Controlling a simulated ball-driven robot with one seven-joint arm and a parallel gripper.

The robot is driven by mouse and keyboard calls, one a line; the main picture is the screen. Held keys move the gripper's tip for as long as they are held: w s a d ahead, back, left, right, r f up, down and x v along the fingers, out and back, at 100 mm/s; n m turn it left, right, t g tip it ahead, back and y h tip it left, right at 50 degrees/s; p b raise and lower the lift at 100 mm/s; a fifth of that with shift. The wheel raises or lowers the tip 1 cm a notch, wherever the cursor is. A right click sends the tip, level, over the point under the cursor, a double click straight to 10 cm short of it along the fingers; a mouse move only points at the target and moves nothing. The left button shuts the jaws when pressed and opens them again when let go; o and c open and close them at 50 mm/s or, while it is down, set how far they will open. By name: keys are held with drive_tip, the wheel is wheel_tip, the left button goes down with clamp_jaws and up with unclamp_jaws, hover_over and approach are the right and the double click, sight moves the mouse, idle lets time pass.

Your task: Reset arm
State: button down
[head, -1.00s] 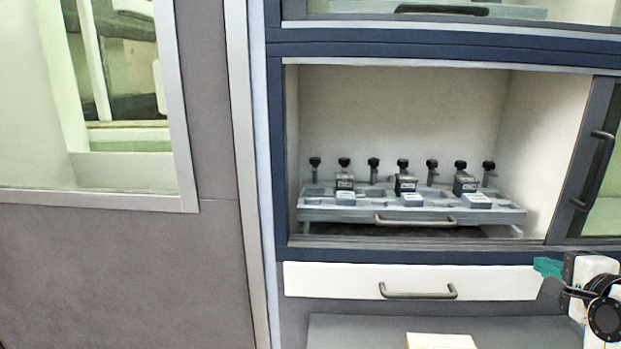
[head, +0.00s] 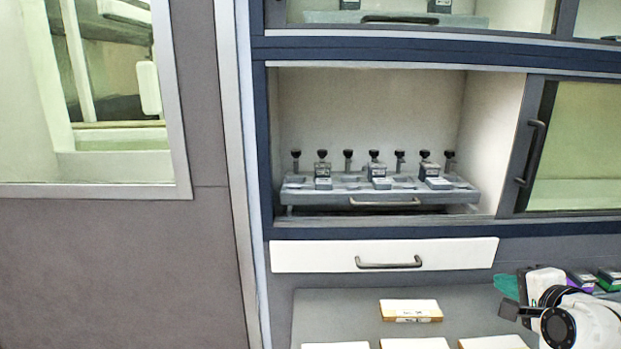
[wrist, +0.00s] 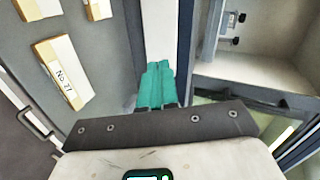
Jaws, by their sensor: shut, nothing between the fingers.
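My gripper (wrist: 156,86) shows its teal fingers closed together and empty in the wrist view. In the head view the gripper (head: 507,286) is at the lower right, partly hidden by my white wrist. It is apart from the drawer and the cabinet and touches nothing that I can see.
An open cabinet bay holds a grey tray (head: 333,196) with clamps and small blocks. A sliding door (head: 535,150) stands at its right. Below are a shut white drawer (head: 310,257) and a grey surface with several pale boxes, one labelled box (wrist: 62,75) among them.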

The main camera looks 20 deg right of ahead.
drive_tip(key=s+a+f+n+g+y, duration=0.1)
drive_tip(key=s+a+f+n+g, duration=0.2)
drive_tip(key=f, duration=0.4)
drive_tip(key=s+a+f+n+g+y, duration=0.1)
drive_tip(key=s+a+f+n, duration=0.2)
drive_tip(key=a+f, duration=0.3)
drive_tip(key=s+a+f+n+g+y, duration=0.1)
drive_tip(key=s+a+f+n+g, duration=0.1)
drive_tip(key=s+a+f+n, duration=0.35)
drive_tip(key=s+a+f+n+g, duration=0.3)
drive_tip(key=s+f, duration=0.2)
drive_tip(key=s, duration=0.2)
drive_tip(key=s+a+f+n+g, duration=0.2)
drive_tip(key=s+a+f+n, duration=0.1)
drive_tip(key=s+f, duration=0.3)
drive_tip(key=shift+s+f+n+g, duration=0.15)
drive_tip(key=shift+s+n+g, duration=0.4)
drive_tip(key=shift+s, duration=0.65)
